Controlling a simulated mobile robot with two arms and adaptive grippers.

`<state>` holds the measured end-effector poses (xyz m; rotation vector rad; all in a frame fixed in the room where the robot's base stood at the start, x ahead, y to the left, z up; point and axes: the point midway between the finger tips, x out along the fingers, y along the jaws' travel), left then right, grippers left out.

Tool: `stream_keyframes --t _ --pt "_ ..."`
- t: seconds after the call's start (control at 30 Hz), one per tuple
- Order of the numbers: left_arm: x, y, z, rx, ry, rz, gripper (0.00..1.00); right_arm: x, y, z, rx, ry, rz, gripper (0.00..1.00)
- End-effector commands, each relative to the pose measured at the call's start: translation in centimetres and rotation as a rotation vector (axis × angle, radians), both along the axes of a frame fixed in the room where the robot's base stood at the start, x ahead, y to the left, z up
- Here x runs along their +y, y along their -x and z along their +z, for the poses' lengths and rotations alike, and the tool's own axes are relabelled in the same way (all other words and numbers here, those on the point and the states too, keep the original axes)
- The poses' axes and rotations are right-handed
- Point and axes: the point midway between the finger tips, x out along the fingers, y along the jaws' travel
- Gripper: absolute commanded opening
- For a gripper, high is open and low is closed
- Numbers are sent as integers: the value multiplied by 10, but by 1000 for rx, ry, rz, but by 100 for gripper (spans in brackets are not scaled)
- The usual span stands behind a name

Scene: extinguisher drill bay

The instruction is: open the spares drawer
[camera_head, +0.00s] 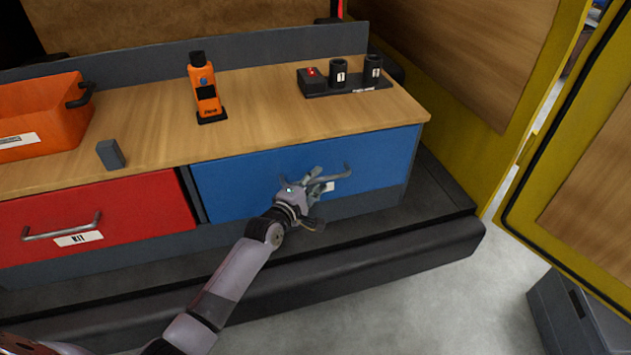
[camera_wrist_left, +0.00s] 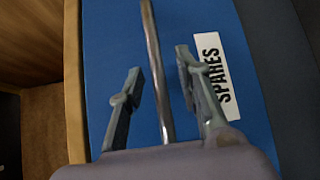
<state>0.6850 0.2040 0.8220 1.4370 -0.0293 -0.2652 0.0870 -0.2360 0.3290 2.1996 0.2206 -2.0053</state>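The blue spares drawer (camera_head: 240,180) is closed under the right part of the wooden worktop. Its grey bar handle (camera_head: 341,175) shows partly behind my left gripper (camera_head: 318,180). In the left wrist view the handle (camera_wrist_left: 151,35) runs between the two fingers of my left gripper (camera_wrist_left: 158,62). The fingers are apart, with a gap on each side of the bar. The white SPARES label (camera_wrist_left: 215,75) is on the blue front (camera_wrist_left: 112,40), beside the right finger. My right gripper is not in view.
A red drawer (camera_head: 130,208) labelled KIT is at the left. On the worktop (camera_head: 260,120) are an orange bin (camera_head: 45,115), an orange device (camera_head: 205,92), a small grey block (camera_head: 110,154) and a dark holder (camera_head: 345,85). A dark ledge (camera_head: 400,255) runs below the drawers.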

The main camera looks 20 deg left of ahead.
Motion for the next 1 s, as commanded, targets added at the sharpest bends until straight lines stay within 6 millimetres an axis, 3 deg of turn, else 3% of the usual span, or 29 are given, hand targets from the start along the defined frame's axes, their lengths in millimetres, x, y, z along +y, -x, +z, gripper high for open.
stream_keyframes --t 0.37,0.8,1.0 --pt "-1 -5 0 -1 0 0 31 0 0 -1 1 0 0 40" --pt "-1 -4 0 0 0 0 1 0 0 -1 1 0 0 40" --pt "-1 -4 -1 0 0 0 0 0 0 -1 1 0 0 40"
